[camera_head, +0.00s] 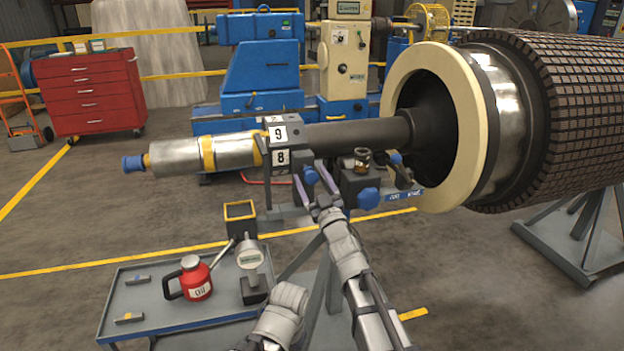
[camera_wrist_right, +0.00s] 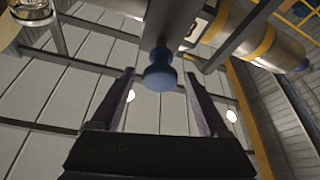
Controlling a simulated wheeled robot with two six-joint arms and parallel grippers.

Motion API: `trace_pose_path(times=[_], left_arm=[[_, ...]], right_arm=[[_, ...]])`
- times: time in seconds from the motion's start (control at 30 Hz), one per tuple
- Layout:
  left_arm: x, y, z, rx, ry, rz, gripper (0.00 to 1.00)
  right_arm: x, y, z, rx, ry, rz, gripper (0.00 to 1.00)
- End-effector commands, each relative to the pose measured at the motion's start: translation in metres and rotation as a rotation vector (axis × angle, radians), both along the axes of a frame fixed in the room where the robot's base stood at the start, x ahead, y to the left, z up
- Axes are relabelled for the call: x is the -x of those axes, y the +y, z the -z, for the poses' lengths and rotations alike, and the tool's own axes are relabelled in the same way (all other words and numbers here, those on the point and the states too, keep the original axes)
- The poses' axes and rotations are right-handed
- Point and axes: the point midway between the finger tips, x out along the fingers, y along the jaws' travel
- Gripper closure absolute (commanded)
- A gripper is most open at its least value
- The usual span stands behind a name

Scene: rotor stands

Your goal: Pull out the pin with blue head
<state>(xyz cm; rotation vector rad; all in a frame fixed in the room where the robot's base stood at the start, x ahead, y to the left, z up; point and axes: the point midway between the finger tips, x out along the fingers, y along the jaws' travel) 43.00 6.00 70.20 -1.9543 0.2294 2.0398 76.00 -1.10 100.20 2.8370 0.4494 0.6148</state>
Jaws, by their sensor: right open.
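A blue round pin head (camera_head: 311,175) sits at the lower side of the dark numbered block (camera_head: 283,136) on the rotor shaft (camera_head: 360,134). My left gripper is not in view.
Another blue knob (camera_head: 368,198) is on the dark fixture to the right. The large rotor (camera_head: 580,110) stands at the right. A grey cart (camera_head: 150,300) below holds a red oil can (camera_head: 193,280) and a gauge (camera_head: 250,262). A blue machine (camera_head: 262,75) stands behind.

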Motion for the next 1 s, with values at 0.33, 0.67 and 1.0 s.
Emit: trace_pose_path(times=[0.33, 0.67, 1.0], left_arm=[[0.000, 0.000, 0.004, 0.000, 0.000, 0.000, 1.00], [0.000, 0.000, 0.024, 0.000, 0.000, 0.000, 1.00], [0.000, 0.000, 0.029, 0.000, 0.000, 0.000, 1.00]], right_arm=[[0.008, -0.003, 0.004, 0.000, 0.000, 0.001, 0.22], [0.052, -0.019, 0.024, 0.000, 0.000, 0.001, 0.22], [0.068, -0.026, 0.029, 0.000, 0.000, 0.000, 0.22]])
